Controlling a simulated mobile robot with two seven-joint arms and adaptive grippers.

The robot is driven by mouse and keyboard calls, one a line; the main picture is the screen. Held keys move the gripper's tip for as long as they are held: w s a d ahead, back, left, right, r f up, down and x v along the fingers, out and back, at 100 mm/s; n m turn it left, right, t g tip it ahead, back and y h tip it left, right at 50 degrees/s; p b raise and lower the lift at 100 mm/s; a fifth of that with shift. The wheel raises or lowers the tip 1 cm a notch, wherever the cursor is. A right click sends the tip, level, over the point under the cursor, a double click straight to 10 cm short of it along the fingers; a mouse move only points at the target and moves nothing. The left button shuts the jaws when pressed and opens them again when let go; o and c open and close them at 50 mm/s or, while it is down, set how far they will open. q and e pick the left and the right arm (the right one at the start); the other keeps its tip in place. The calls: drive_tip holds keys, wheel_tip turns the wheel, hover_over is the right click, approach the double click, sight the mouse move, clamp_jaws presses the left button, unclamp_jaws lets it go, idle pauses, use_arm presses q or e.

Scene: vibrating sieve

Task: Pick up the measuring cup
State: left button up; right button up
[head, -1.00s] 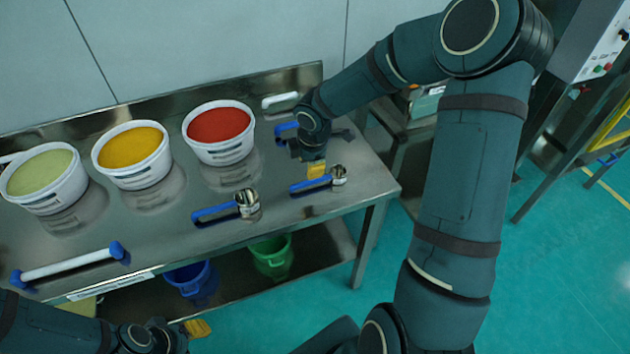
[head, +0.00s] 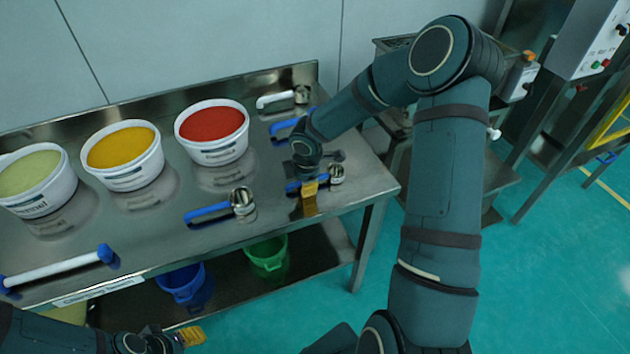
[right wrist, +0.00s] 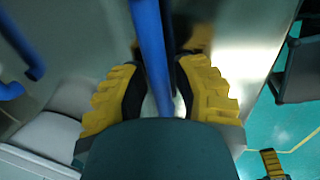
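A measuring cup with a blue handle and a metal bowl (head: 336,173) lies near the table's front right corner. My right gripper (head: 309,192) is down over its handle, hiding part of it. In the right wrist view the blue handle (right wrist: 153,55) runs between the two yellow fingers (right wrist: 160,95), which stand apart on either side with gaps. Another blue-handled cup (head: 222,208) lies to the left. Blue-handled (head: 288,126) and white-handled (head: 279,99) cups lie further back. My left gripper (head: 188,337) is low in front of the table; its opening is unclear.
Three white tubs with green (head: 38,206), yellow (head: 127,178) and red (head: 213,152) contents stand along the back of the steel table (head: 165,235). A white bar with blue ends (head: 55,270) is at the front edge. Blue (head: 182,285) and green (head: 268,262) buckets are on the lower shelf.

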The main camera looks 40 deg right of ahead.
clamp_jaws()
